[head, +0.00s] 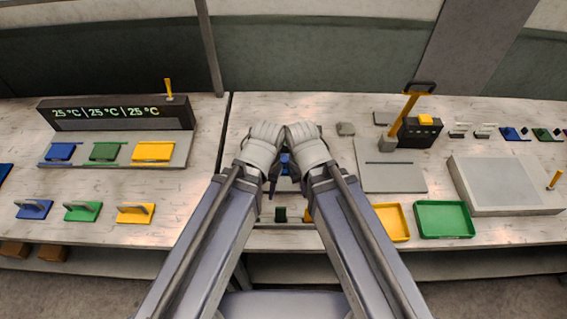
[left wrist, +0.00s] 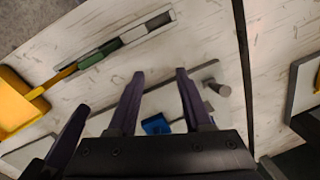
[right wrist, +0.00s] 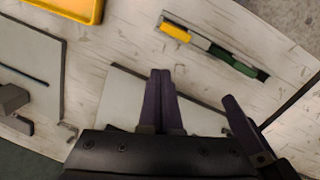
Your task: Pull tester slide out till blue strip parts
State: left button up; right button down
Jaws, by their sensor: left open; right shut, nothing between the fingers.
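My left gripper (left wrist: 160,76) is open in the left wrist view, above a pale plate with a dark edge (left wrist: 160,88), which looks like the tester. A blue piece (left wrist: 155,125) shows between its fingers, partly hidden by the gripper body. I cannot tell whether it is the strip or a block, or whether a finger touches it. The blue piece (head: 286,160) also shows in the head view between my two wrists. My right gripper (right wrist: 165,72) is shut and empty over the plate (right wrist: 118,92). The slide cannot be made out clearly.
A narrow rack (right wrist: 198,44) holds green and yellow pieces in front of the plate. A yellow tray (head: 391,222) and green tray (head: 444,219) stand to the right. A post (left wrist: 219,90) rises at the plate's end. A black box (head: 420,133) stands behind.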

pick_arm(q)
jog(key=shift+a, duration=0.1)
jog(key=shift+o, duration=0.8)
jog(key=shift+r, duration=0.15)
jog(key=shift+o, duration=1)
jog(key=w+a+r+p, duration=0.2)
jog(key=w+a+r+n+p, duration=0.1)
jog(key=w+a+r+p, duration=0.1)
jog(key=w+a+r+n+h+p, duration=0.1)
jog(key=w+a+p, duration=0.1)
jog(key=a, duration=0.1)
jog(key=shift+w+r+t, duration=0.3)
jog(key=shift+r+t, duration=0.1)
jog(key=w+d+m, duration=0.2)
jog(key=w+d, duration=0.1)
pick_arm(e)
notch_tip(320, 180, up, 7)
pick_arm(q)
jog(key=m, duration=0.5)
send_over(285, 158)
jog(key=shift+r+g+p, duration=0.2)
jog(key=shift+g+p, duration=0.1)
jog(key=shift+f+b, duration=0.3)
notch_tip(285, 158, down, 7)
jog(key=b, duration=0.7)
jog(key=shift+f, duration=0.15)
pick_arm(e)
notch_tip(285, 158, down, 8)
jog(key=shift+f, duration=0.15)
